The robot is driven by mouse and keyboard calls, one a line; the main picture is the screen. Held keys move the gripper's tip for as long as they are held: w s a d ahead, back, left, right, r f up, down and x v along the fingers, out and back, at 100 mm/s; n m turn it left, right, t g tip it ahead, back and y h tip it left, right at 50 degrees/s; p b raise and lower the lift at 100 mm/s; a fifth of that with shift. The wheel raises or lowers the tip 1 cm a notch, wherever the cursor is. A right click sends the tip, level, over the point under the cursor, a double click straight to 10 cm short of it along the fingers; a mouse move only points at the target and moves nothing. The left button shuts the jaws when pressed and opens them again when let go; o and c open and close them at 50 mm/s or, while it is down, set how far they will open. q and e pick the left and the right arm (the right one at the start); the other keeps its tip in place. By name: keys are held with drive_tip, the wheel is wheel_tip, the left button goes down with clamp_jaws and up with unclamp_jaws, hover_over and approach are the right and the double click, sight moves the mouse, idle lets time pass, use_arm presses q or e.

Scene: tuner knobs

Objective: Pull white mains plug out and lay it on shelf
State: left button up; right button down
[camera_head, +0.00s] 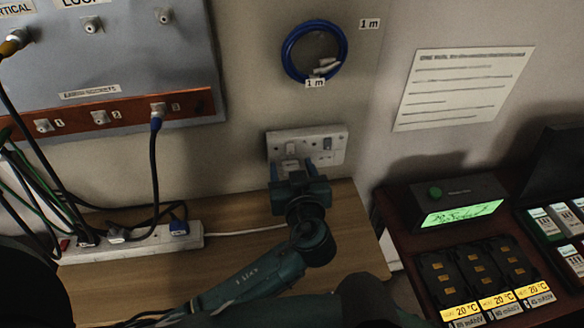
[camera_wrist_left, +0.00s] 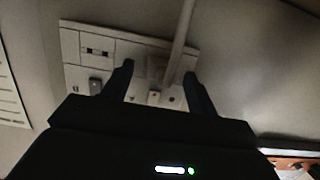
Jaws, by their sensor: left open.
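The white socket plate (camera_head: 334,158) is on the wall above the wooden shelf (camera_head: 347,240); it also shows in the left wrist view (camera_wrist_left: 72,45). The white mains plug (camera_wrist_left: 157,68) sits at the plate, with a pale cable (camera_wrist_left: 182,35) running from it. My left gripper (camera_head: 292,168) is in front of the plate and mostly hides the plug in the head view. In the left wrist view its fingers (camera_wrist_left: 159,76) are open, one on each side of the plug, with gaps visible. My right gripper is not in view.
A white power strip (camera_head: 150,242) with several leads lies on the shelf's left part. A white cable (camera_head: 245,231) runs from it toward my left arm. A blue cable coil (camera_head: 288,50) hangs above. A device with a green display (camera_head: 460,213) stands right.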

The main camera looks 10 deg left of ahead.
use_arm(q)
drive_tip(key=shift+c, duration=0.5)
drive_tip(key=c, duration=1)
drive_tip(key=shift+o, duration=0.2)
drive_tip(key=shift+s+d, duration=0.1)
drive_tip(key=shift+s, duration=0.05)
drive_tip(key=shift+s+d, duration=0.2)
drive_tip(key=shift+s, duration=0.35)
drive_tip(key=shift+s, duration=0.1)
